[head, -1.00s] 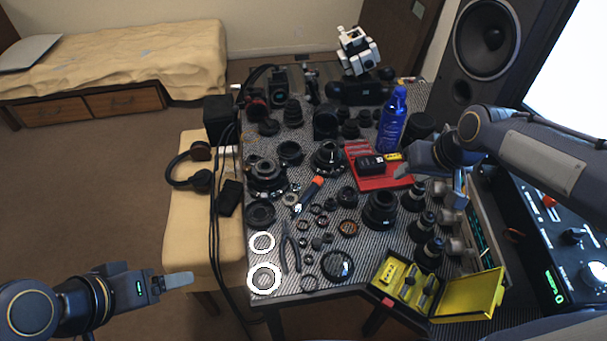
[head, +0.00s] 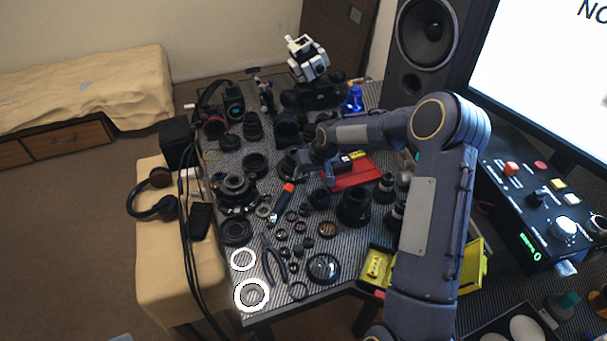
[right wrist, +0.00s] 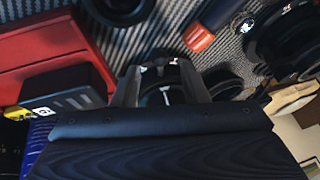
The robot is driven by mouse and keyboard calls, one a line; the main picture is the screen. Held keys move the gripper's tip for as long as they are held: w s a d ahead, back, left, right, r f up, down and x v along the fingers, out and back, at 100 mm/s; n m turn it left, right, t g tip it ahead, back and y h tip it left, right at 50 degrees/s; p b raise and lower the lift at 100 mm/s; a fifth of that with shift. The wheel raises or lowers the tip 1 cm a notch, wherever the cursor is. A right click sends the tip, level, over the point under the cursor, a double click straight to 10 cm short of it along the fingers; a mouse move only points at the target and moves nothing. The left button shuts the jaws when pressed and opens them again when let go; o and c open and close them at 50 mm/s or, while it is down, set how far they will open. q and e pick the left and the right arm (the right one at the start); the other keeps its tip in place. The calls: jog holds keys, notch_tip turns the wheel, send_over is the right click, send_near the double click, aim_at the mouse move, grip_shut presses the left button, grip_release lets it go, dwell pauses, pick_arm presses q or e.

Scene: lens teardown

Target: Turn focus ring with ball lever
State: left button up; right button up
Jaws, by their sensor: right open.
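A black lens part (head: 288,164) stands upright on the striped mat, partly hidden by my right gripper (head: 308,168). I cannot make out the focus ring's ball lever in either view. In the right wrist view, my right gripper (right wrist: 160,82) is open, with its two fingers spread. A dark round lens part with small light marks (right wrist: 160,96) shows between and beyond the fingers. I cannot tell whether either finger touches it. My left gripper is not in the head view.
A red tray (head: 350,178) with a black box lies just right of the gripper. An orange-tipped tool (head: 282,202) lies in front. Several lens barrels and rings crowd the mat. A blue can (head: 355,100) stands behind. A yellow case (head: 377,262) is at the front right.

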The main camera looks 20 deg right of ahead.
jog(key=shift+x, duration=0.95)
grip_shut()
